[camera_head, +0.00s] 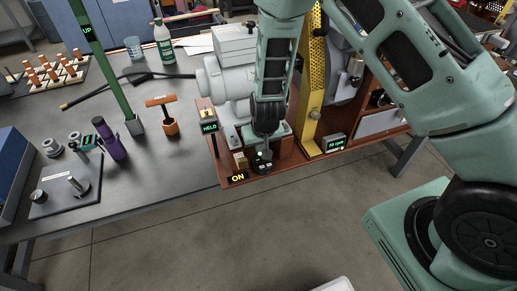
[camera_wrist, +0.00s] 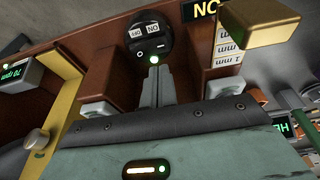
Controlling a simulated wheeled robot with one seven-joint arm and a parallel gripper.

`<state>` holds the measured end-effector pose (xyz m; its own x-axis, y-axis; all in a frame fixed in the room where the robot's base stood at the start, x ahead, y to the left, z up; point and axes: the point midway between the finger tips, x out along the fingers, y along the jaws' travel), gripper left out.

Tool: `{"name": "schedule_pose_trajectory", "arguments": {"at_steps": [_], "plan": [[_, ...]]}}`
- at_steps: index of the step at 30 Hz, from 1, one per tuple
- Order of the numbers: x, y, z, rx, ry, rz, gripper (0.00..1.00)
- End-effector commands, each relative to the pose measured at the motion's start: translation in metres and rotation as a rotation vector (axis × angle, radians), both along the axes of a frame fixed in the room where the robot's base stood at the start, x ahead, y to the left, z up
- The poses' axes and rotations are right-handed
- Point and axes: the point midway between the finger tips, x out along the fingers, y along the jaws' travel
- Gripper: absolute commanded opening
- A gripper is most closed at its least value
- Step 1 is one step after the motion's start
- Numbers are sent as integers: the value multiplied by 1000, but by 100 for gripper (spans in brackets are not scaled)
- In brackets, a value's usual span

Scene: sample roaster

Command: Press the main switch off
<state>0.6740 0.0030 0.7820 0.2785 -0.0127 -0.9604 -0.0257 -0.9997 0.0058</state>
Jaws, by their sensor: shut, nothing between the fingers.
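The main switch (camera_head: 263,162) is a round black unit at the front edge of the brown machine base. In the wrist view the switch (camera_wrist: 151,40) is upside down, with small white ON and OFF labels and a lit green lamp. A yellow ON sign (camera_head: 238,178) glows beside it; it also shows in the wrist view (camera_wrist: 206,9). My gripper (camera_head: 264,140) points down just behind and above the switch. In the wrist view my gripper (camera_wrist: 154,70) has both fingers together and empty, tips close to the switch's lamp edge. Contact cannot be told.
A brass-coloured block (camera_head: 241,161) stands left of the switch. A HELD display (camera_head: 209,127) is farther left, and an rpm display (camera_head: 335,143) is right of the yellow guard (camera_head: 314,100). The grey motor (camera_head: 228,83) stands behind. Open floor lies in front.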

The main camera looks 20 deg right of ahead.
Motion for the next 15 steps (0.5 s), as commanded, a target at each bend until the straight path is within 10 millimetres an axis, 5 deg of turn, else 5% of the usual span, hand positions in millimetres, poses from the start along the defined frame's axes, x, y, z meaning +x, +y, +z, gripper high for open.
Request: {"name": "schedule_pose_trajectory", "arguments": {"at_steps": [9,15], "plan": [[-20,7,67,1,-4,4,0],[-27,8,89,0,-1,2,0]]}}
